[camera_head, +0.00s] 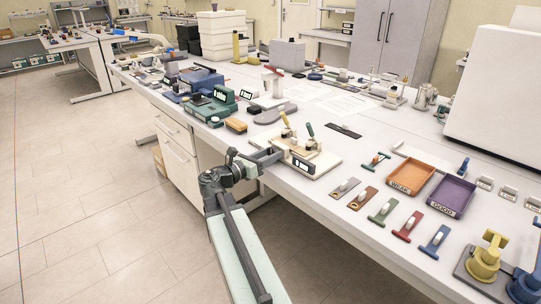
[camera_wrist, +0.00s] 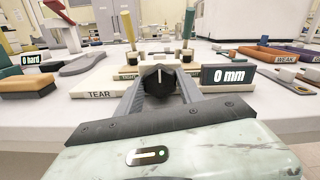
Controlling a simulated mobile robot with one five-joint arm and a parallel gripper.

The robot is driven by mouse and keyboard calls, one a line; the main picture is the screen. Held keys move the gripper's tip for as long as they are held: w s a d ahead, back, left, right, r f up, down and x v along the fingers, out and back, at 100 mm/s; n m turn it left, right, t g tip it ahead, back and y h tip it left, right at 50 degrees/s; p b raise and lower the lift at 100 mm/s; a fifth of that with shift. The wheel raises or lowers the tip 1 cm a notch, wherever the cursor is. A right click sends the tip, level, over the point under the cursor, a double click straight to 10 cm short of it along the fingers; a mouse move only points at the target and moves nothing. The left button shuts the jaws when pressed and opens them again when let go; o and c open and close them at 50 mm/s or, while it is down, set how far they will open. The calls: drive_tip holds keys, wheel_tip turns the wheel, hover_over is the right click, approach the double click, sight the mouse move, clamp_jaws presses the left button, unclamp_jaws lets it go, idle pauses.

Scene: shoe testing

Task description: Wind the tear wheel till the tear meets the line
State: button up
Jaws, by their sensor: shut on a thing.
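The tear tester stands on a cream base (camera_head: 325,160) at the bench's front edge, with a yellow-handled and a green-handled clamp on top. In the wrist view its front plate (camera_wrist: 99,94) reads "TEAR" and its display (camera_wrist: 229,75) reads "0 mm". The black tear wheel (camera_wrist: 158,80) sits between them, with a white mark pointing straight up. My gripper (camera_wrist: 160,72) is shut on the wheel, one finger at each side. In the head view my gripper (camera_head: 268,156) reaches the tester's front. The tear and the line are too small or hidden to make out.
An orange tray labelled "WEAK" (camera_head: 433,176) and a purple tray labelled "GOOD" (camera_head: 470,194) lie to the right. Several coloured handled pieces, including a green one (camera_head: 383,211), line the front edge. A green device (camera_head: 210,106) stands left of the tester.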

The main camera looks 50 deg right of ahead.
drive_tip(key=shift+a, duration=0.1)
drive_tip(key=m, duration=0.3)
drive_tip(key=shift+m, duration=0.3)
drive_tip(key=shift+f+m, duration=0.1)
drive_tip(key=shift+m, duration=1.8)
drive_tip(key=o, duration=1.4)
drive_tip(key=shift+a, duration=0.1)
drive_tip(key=a, duration=0.7)
drive_tip(key=shift+w+a, duration=0.25)
drive_tip(key=shift+a, duration=0.15)
